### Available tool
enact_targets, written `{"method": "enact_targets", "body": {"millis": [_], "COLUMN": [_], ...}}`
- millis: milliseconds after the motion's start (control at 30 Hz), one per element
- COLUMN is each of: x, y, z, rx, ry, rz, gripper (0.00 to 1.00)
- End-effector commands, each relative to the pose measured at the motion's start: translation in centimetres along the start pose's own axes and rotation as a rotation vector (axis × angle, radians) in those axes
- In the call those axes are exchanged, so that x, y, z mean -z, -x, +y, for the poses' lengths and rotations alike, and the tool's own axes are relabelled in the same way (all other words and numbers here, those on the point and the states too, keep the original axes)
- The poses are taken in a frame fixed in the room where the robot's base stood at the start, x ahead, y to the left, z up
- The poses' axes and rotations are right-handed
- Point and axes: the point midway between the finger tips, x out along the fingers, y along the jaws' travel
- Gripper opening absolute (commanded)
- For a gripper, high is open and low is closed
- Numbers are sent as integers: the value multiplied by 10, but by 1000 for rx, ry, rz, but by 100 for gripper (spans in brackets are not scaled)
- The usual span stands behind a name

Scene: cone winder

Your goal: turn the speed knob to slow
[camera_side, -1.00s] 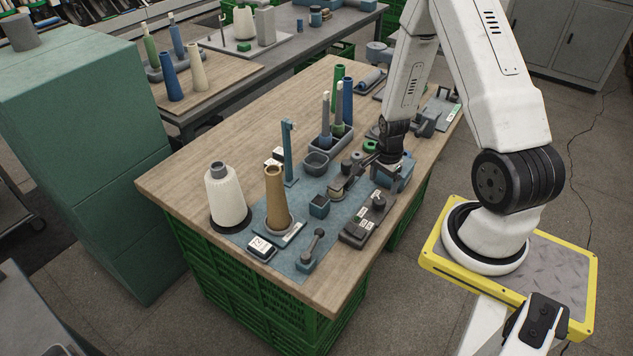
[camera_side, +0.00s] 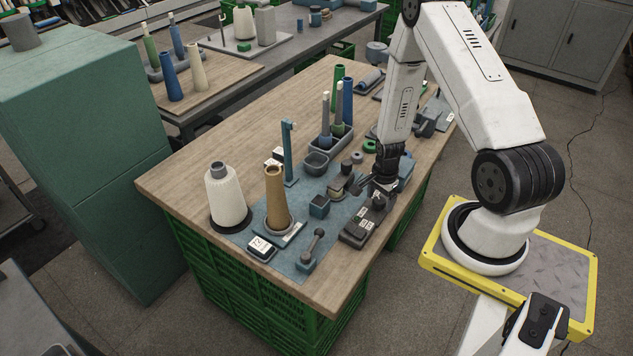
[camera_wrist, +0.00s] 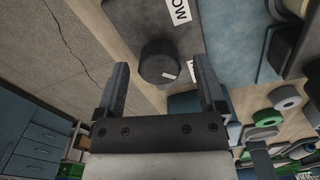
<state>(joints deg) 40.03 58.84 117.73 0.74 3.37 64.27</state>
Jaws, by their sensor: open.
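The speed knob (camera_wrist: 158,60) is a dark round knob with a small white mark, near the top of the wrist view. It stands on a dark grey control box (camera_side: 355,234), which has white labels and sits near the right edge of the bench mat. The knob (camera_side: 378,199) also shows in the side view, just below the fingers. My gripper (camera_side: 364,186) is open and empty above the box's far end. In the wrist view my gripper's fingers (camera_wrist: 162,72) lie on either side of the knob, apart from it. One label is cut off and only partly readable.
A tan cone (camera_side: 276,200) on a holder and a white yarn cone (camera_side: 227,198) stand to the left. A blue post (camera_side: 288,150) and a grey tray of coloured cones (camera_side: 333,140) stand behind. The bench's left part is bare wood.

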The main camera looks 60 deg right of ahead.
Motion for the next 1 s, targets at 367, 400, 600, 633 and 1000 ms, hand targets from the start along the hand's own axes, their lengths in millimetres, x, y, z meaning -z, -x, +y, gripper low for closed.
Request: {"method": "enact_targets", "body": {"millis": [367,400,600,633,1000], "x": [0,0,0,0,0], "y": [0,0,0,0,0], "z": [0,0,0,0,0], "rx": [0,0,0,0,-1], "ry": [0,0,4,6,125], "rz": [0,0,0,0,0], "gripper": [23,10,0,0,0]}}
